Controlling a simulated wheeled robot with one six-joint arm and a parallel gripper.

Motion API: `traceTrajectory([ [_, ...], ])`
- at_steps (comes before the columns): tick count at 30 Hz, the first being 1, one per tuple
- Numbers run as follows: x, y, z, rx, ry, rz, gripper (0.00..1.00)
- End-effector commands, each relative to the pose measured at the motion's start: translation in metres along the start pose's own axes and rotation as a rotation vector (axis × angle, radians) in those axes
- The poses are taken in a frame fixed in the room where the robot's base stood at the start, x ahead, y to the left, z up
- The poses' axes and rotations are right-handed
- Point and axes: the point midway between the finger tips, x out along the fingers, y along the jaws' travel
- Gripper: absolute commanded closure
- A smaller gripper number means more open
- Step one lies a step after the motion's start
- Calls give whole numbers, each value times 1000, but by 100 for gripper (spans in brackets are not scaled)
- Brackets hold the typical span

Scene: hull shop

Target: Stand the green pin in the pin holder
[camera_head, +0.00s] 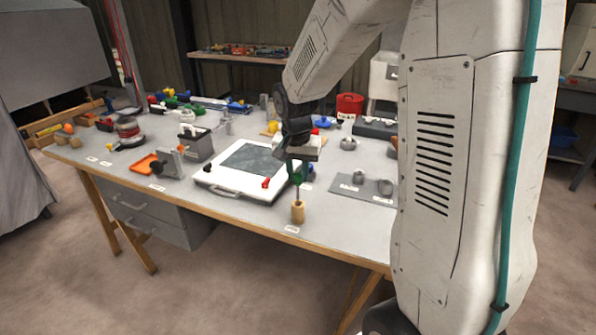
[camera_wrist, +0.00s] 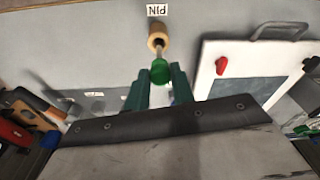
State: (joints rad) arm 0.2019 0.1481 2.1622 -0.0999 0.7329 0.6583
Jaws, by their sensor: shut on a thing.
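My gripper (camera_head: 298,172) is over the front edge of the workbench, pointing down. In the wrist view its two dark green fingers (camera_wrist: 159,82) are shut on the green pin (camera_wrist: 160,71), around its round head. The pin's thin shank points down toward the pin holder (camera_head: 297,213), a small wooden cylinder standing at the bench's front edge. In the wrist view the holder (camera_wrist: 157,38) shows its dark hole, and the shank's end meets it in line of sight. I cannot tell how far the tip is inside the hole. The pin looks about upright.
A white framed board (camera_head: 228,190) with a red knob lies left of the holder. A grey plate (camera_head: 350,193) with metal knobs lies to the right. A "PIN" label (camera_wrist: 157,10) is at the bench edge by the holder. An orange tray (camera_head: 145,165) is farther left.

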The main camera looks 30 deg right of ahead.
Motion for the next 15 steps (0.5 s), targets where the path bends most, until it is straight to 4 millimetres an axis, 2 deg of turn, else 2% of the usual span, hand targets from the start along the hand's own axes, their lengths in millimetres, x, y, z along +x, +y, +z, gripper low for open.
traceTrajectory([
  [15,3,0,0,0,0,0,98],
])
